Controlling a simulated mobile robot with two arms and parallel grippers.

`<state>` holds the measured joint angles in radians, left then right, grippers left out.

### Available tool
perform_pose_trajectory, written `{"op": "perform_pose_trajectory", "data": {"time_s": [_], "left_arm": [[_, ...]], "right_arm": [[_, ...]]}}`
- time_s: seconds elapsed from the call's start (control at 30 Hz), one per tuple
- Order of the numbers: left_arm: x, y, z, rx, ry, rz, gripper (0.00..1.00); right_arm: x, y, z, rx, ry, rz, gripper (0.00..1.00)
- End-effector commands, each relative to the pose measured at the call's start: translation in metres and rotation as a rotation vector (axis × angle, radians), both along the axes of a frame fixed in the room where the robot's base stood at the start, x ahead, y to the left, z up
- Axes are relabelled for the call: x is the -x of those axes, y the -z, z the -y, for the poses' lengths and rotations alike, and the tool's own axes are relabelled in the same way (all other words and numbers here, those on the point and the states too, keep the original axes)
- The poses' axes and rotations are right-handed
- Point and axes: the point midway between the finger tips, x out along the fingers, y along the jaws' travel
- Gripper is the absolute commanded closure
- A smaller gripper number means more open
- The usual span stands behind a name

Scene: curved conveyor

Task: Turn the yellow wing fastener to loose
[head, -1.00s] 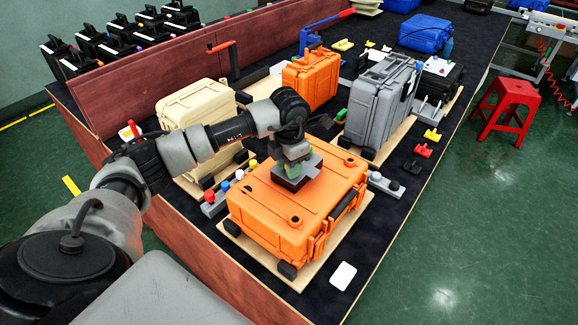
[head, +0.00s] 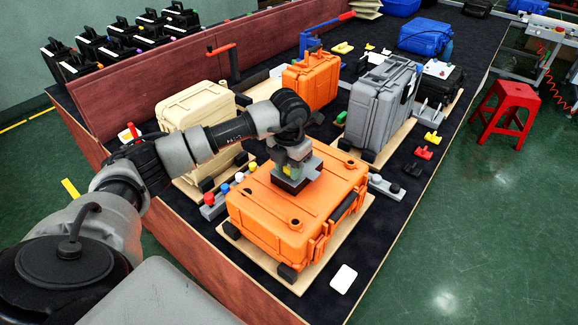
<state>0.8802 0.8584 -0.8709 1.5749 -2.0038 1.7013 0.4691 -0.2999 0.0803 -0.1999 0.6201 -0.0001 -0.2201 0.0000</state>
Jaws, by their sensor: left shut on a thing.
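My left gripper (head: 292,184) points down onto the lid of the near orange case (head: 262,208). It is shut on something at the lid. The case lies flat on a wooden board (head: 297,284). My right gripper is not in view.
A fixture with coloured knobs (head: 226,190) stands left of the case. A beige case (head: 196,117) and a grey case (head: 380,105) stand behind. Loose yellow (head: 432,137), red (head: 423,153) and black pieces lie at the right. A white card (head: 343,278) lies at the front.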

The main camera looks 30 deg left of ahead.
Motion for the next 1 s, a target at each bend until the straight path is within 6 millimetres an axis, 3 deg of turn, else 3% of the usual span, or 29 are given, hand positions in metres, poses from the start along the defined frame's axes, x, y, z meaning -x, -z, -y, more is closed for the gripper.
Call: {"op": "perform_pose_trajectory", "data": {"time_s": [0.1,0.13,0.3,0.67,1.0], "left_arm": [[-0.001,-0.001,-0.001,-0.001,-0.003,0.004,0.88],[-0.001,-0.001,-0.001,-0.001,-0.003,0.004,0.63],[-0.001,-0.001,-0.001,-0.001,-0.002,0.003,0.38],[-0.001,-0.006,0.000,0.000,0.000,0.003,0.38],[-0.001,-0.069,0.000,0.001,-0.001,0.008,0.38]], "right_arm": [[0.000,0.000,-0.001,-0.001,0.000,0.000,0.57],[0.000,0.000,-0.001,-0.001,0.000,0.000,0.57],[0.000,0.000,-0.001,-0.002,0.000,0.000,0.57],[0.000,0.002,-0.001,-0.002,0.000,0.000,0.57],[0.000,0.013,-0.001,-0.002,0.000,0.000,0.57]]}}
